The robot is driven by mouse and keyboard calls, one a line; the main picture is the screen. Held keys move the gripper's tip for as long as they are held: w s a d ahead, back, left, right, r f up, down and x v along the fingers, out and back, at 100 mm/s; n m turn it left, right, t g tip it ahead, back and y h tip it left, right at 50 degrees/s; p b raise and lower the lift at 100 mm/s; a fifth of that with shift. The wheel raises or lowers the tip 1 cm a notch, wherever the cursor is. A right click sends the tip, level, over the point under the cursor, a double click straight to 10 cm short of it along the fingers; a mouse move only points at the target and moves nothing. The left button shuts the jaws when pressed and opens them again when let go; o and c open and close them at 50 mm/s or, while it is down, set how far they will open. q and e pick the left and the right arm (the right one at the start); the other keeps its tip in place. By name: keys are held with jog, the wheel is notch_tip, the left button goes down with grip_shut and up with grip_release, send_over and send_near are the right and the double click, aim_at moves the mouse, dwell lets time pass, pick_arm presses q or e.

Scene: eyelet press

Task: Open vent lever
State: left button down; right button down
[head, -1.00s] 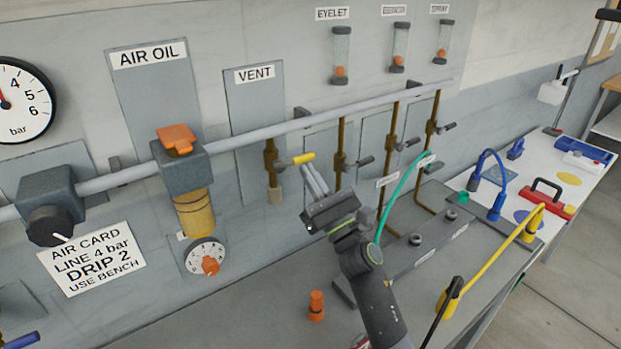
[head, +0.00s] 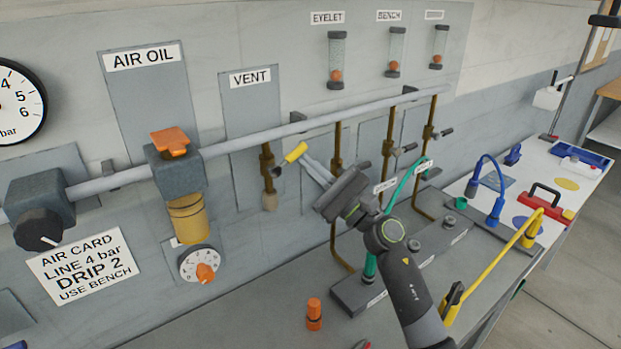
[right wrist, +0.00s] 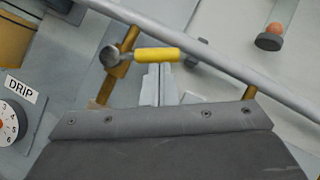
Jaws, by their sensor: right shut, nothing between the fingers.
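The vent lever has a yellow handle (head: 295,152) on a brass valve (head: 268,165) below the VENT label (head: 250,77). In the head view the handle tilts up to the right. The right wrist view also shows the yellow handle (right wrist: 158,54), lying across just beyond the fingertips. My right gripper (head: 309,163) is shut and empty, its fingertips close below and right of the handle. The right wrist view shows the two fingers (right wrist: 157,74) together, at or just under the handle; I cannot tell if they touch. My left gripper is out of view.
A grey pipe (head: 240,143) runs along the wall above the valve. Brass drop pipes with dark levers (head: 405,150) stand to the right. The oil unit (head: 187,215) is to the left. An orange fitting (head: 314,313) stands on the bench below.

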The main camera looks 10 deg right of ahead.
notch_tip(320, 180, up, 2)
jog(key=n+g+b, duration=0.1)
jog(key=n, duration=0.1)
jog(key=n+g+y+b, duration=0.1)
jog(key=n+g, duration=0.1)
jog(key=n, duration=0.1)
jog(key=shift+s+a+n, duration=0.1)
jog(key=shift+n, duration=0.2)
jog(key=shift+s+a+r+n+g+h+b, duration=0.25)
jog(key=shift+a+r+n+g+b, duration=0.45)
jog(key=shift+n+b, duration=0.85)
jog(key=shift+s+a+r+n+g+h+b, duration=0.1)
jog(key=shift+a+r+n+g+h+b, duration=0.2)
jog(key=shift+r+n+g+b, duration=0.85)
jog(key=shift+s+a+n+g+h+b, duration=0.25)
jog(key=shift+a+n+g+b, duration=0.25)
jog(key=shift+n+b, duration=1.45)
jog(key=shift+r+m+b, duration=0.1)
jog(key=shift+m+b, duration=0.25)
jog(key=shift+b, duration=0.05)
